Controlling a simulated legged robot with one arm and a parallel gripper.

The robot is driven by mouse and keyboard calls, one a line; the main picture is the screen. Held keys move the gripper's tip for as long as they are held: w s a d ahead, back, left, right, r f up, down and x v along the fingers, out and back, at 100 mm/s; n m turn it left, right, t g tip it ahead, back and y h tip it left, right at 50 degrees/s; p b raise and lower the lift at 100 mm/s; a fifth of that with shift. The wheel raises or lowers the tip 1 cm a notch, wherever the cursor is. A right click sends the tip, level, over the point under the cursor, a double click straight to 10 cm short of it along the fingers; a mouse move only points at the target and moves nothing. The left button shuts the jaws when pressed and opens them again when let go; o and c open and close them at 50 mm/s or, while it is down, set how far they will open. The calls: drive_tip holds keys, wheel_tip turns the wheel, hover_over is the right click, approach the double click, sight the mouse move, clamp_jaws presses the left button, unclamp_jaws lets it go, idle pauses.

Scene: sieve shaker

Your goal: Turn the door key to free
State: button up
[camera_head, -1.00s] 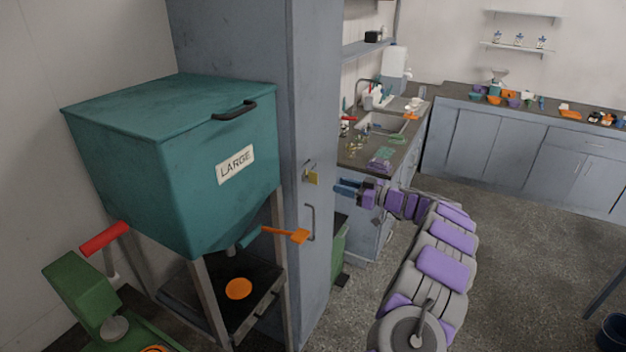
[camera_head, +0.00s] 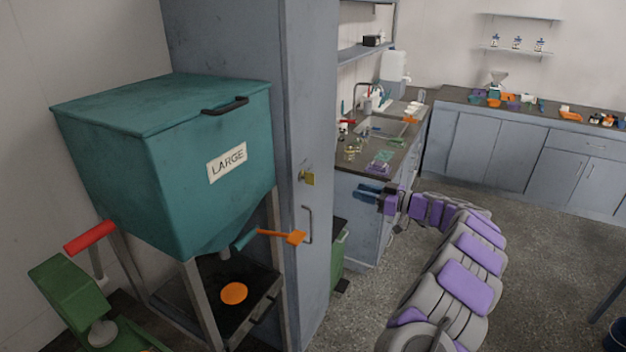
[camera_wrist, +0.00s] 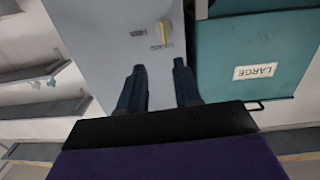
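The door key (camera_head: 308,178) is a small brass-yellow piece on the front of a tall grey-blue cabinet (camera_head: 255,130), above the door handle (camera_head: 307,225). In the wrist view the key (camera_wrist: 163,30) looks like a yellow upright bar on a round base, with small labels (camera_wrist: 138,33) beside and below it. My gripper (camera_head: 366,191) is to the right of the key, apart from the door. In the wrist view its two dark fingers (camera_wrist: 160,80) are spread with nothing between them, and the key shows beyond their tips.
A teal bin (camera_head: 165,165) marked LARGE stands left of the cabinet, with an orange-ended lever (camera_head: 285,236) jutting toward the door. A sink counter (camera_head: 375,160) with small items lies behind my gripper. The floor (camera_head: 545,260) at right is mostly clear.

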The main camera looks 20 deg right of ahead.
drive_tip(key=b+v, duration=0.1)
drive_tip(key=v, duration=0.2)
drive_tip(key=shift+a, duration=0.1)
idle(0.4)
drive_tip(key=shift+a+b, duration=0.25)
drive_tip(key=shift+b, duration=0.7)
drive_tip(key=shift+d+r, duration=0.1)
drive_tip(key=shift+d, duration=0.05)
drive_tip(key=p+v, duration=0.3)
drive_tip(key=v, duration=1.4)
drive_tip(key=shift+s, duration=0.2)
drive_tip(key=shift+w, duration=0.1)
